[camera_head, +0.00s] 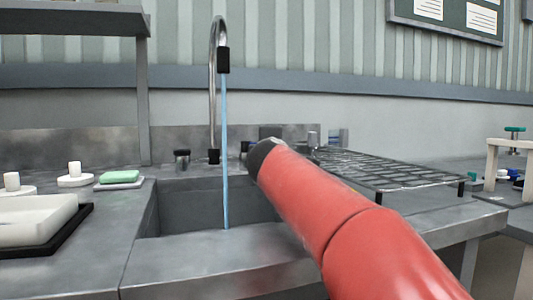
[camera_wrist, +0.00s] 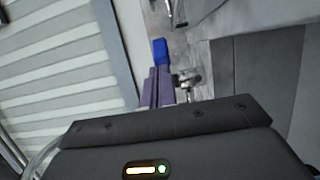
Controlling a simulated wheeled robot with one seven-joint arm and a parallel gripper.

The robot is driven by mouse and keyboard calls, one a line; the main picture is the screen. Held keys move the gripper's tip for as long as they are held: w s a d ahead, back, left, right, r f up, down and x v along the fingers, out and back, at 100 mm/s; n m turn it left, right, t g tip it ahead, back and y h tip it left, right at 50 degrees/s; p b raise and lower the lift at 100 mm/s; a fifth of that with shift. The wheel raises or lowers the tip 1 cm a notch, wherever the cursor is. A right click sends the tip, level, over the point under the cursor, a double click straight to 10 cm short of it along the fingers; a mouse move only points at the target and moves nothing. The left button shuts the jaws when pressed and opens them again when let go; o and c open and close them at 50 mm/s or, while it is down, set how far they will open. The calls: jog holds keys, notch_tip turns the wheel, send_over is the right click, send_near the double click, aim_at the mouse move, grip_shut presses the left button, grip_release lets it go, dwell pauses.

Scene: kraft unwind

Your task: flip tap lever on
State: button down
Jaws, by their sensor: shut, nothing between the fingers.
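The tap (camera_head: 217,90) is a tall curved chrome spout with black ends, standing behind the sink. A thin blue stream of water (camera_head: 225,150) falls from it into the basin. I cannot clearly make out the tap lever; a small dark fitting stands by the tap's foot, partly behind my red arm. In the wrist view, my gripper (camera_wrist: 158,82) has its purple fingers together, with nothing visible between them. A blue piece shows at their tips; I cannot tell whether it belongs to them. A small metal fitting (camera_wrist: 187,78) is close beside the fingers. In the head view my arm hides most of the gripper.
The steel sink (camera_head: 180,205) is partly covered by my arm. A wire drying rack (camera_head: 395,170) lies on the right. A green sponge (camera_head: 120,177) and a white tray (camera_head: 35,222) are on the left counter. A shelf post (camera_head: 142,100) rises at the left.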

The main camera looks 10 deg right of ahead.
jog(key=s, duration=0.1)
jog(key=s+a, duration=0.1)
jog(key=s, duration=0.1)
jog(key=shift+s+a+f+b, duration=0.15)
jog(key=shift+b, duration=0.15)
